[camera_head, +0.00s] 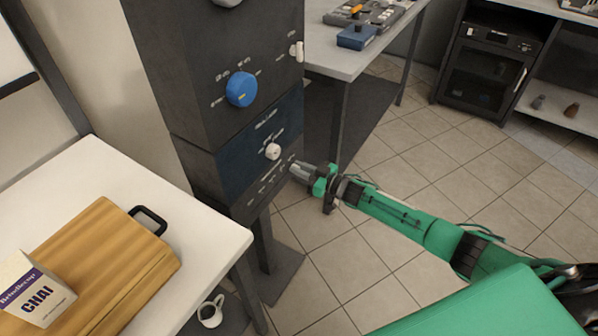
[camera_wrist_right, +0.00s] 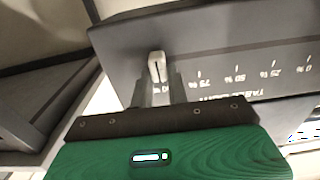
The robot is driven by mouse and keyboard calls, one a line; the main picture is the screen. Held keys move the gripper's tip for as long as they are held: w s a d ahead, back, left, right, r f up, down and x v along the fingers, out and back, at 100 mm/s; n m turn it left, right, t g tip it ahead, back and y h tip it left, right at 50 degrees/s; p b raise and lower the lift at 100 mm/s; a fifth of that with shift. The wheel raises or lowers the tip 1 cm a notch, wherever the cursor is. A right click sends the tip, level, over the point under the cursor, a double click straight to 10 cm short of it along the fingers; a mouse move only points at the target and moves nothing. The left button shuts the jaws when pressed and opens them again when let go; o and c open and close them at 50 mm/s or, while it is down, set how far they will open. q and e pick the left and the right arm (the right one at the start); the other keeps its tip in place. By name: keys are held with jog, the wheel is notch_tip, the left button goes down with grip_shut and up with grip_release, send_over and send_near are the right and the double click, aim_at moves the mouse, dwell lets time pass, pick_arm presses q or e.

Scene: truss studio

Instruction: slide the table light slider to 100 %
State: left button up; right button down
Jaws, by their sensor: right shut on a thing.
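The table light slider's pale handle (camera_wrist_right: 157,67) shows in the right wrist view, between the two fingers of my right gripper (camera_wrist_right: 158,90). The gripper is shut on it. The dark panel (camera_wrist_right: 220,45) looks upside down there, with marks for 0, 25, 50 and 75 % running from right to left. The handle stands left of the 75 % mark, around the 100 % end; the gripper hides part of the lettering there. In the head view my right gripper (camera_head: 301,172) is at the lower right edge of the panel and hides the handle. My left gripper is out of view.
Above the slider are a white knob (camera_head: 273,151), a blue knob (camera_head: 241,89) and a white switch (camera_head: 297,51). A white table (camera_head: 205,228) at left carries a wooden board (camera_head: 120,255) and a chai box (camera_head: 36,290). A mug (camera_head: 211,312) sits below. Tiled floor lies right.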

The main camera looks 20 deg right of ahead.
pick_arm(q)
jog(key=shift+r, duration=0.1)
pick_arm(e)
jog(key=shift+w+d+r, duration=0.1)
jog(key=shift+w+d, duration=0.05)
jog(key=shift+d, duration=0.1)
jog(key=c, duration=1.4)
grip_release()
jog(key=shift+o, duration=0.2)
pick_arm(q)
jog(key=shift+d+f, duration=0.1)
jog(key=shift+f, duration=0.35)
pick_arm(e)
jog(key=v, duration=1.3)
jog(key=shift+s+d, duration=0.25)
